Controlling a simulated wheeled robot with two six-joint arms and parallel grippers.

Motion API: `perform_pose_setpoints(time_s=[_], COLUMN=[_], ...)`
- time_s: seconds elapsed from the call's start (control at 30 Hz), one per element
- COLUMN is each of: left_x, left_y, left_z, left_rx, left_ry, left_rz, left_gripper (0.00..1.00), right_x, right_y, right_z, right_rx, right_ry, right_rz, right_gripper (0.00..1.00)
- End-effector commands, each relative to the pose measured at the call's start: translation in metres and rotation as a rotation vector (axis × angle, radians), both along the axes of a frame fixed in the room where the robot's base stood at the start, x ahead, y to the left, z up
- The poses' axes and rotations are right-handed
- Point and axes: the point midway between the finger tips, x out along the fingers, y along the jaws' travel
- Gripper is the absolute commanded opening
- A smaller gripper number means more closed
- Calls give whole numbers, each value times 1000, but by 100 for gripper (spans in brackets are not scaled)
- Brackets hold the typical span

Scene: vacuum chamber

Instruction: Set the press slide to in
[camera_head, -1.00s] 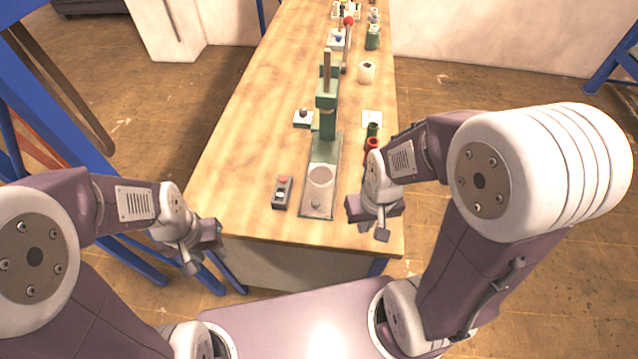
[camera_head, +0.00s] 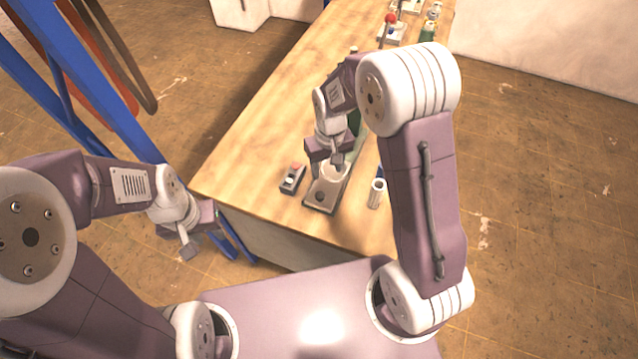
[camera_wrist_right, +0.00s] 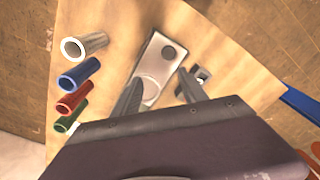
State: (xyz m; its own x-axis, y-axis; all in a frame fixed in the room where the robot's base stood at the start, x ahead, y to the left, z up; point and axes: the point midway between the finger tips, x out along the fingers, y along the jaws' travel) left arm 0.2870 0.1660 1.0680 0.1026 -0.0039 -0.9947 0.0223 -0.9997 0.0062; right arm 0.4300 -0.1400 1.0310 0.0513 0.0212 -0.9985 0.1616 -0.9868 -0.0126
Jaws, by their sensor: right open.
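The green press (camera_head: 355,121) stands on the bench, mostly hidden by my right arm. Its grey base plate (camera_head: 334,194) runs toward the front edge, with a pale round disc and a dark knob (camera_head: 320,197) near the front end. In the right wrist view the plate (camera_wrist_right: 157,56), knob (camera_wrist_right: 168,52) and disc (camera_wrist_right: 149,88) show beyond the fingers. My right gripper (camera_head: 325,165) is open and empty above the plate, its fingers on either side of the disc in the wrist view. My left gripper (camera_head: 192,238) hangs off the bench's left front; its jaw state is unclear.
A small button box (camera_head: 293,178) sits left of the plate. The left bench top is clear.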

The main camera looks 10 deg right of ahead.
Motion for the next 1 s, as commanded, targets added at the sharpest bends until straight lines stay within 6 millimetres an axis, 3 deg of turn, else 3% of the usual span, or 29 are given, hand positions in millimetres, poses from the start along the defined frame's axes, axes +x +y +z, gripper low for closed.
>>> perform_pose_setpoints(time_s=[0.13, 0.33, 0.7, 1.0], left_x=[0, 0, 0, 0], left_y=[0, 0, 0, 0], left_z=[8, 9, 21, 21], left_rx=[0, 0, 0, 0], left_ry=[0, 0, 0, 0], left_rz=[0, 1, 0, 0], left_gripper=[36, 36, 36, 36], right_x=[-11, -12, -12, -11], right_y=[9, 10, 11, 11], right_z=[-14, -25, -94, -105], right_rx=[-10, -10, -10, -9], right_ry=[55, 56, 55, 51], right_rz=[29, 31, 30, 30], right_gripper=[50, 50, 50, 50])
